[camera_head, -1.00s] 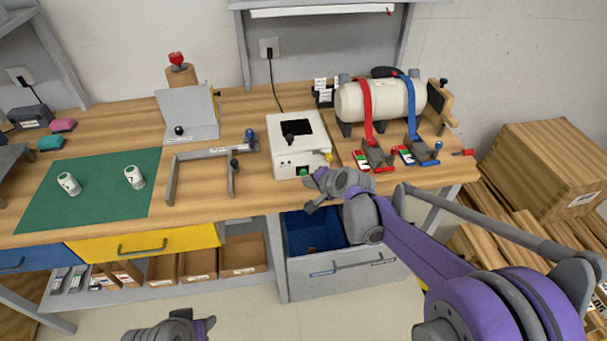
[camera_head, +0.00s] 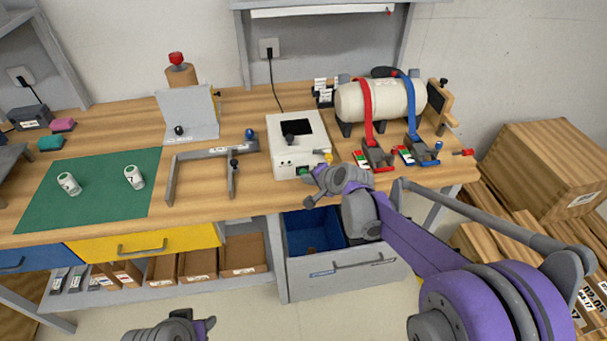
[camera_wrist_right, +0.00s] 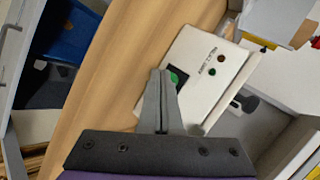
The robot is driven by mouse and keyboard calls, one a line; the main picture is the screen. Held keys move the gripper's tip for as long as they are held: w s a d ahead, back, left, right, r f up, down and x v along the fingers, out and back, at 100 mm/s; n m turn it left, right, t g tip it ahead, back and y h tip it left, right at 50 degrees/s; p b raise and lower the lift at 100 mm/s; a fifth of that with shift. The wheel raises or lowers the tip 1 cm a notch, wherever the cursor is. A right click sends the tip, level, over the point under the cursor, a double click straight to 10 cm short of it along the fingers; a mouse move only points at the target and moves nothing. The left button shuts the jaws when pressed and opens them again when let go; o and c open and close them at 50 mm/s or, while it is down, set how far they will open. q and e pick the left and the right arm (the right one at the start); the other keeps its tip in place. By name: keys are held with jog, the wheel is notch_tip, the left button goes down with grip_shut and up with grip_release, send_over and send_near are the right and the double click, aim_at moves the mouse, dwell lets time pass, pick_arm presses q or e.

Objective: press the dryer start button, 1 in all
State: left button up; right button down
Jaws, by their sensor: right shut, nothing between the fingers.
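The dryer (camera_head: 312,128) is a white box with a dark window on top, standing on the wooden bench. Its green start button (camera_head: 303,171) is low on the front face. The button (camera_wrist_right: 174,79) also shows in the right wrist view, partly hidden by my fingers. My right gripper (camera_head: 309,186) is shut and empty, just in front of the dryer's front face. In the right wrist view its fingertips (camera_wrist_right: 160,74) are right at the button; I cannot tell whether they touch it. My left gripper (camera_head: 203,325) is low at the bottom edge, far from the dryer, its jaws unclear.
A tank (camera_head: 385,102) with red and blue straps stands right of the dryer. A grey frame (camera_head: 170,185) and a green mat (camera_head: 100,205) with two white cans lie to the left. An open drawer (camera_head: 345,272) with a blue inside is below the bench edge.

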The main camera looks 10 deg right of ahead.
jog(key=shift+w, duration=0.3)
jog(key=shift+s, duration=0.1)
dwell(0.4)
jog(key=shift+s, duration=0.8)
jog(key=shift+s, duration=0.1)
jog(key=s, duration=0.4)
jog(key=shift+s+d, duration=0.1)
jog(key=shift+s, duration=0.3)
dwell(0.3)
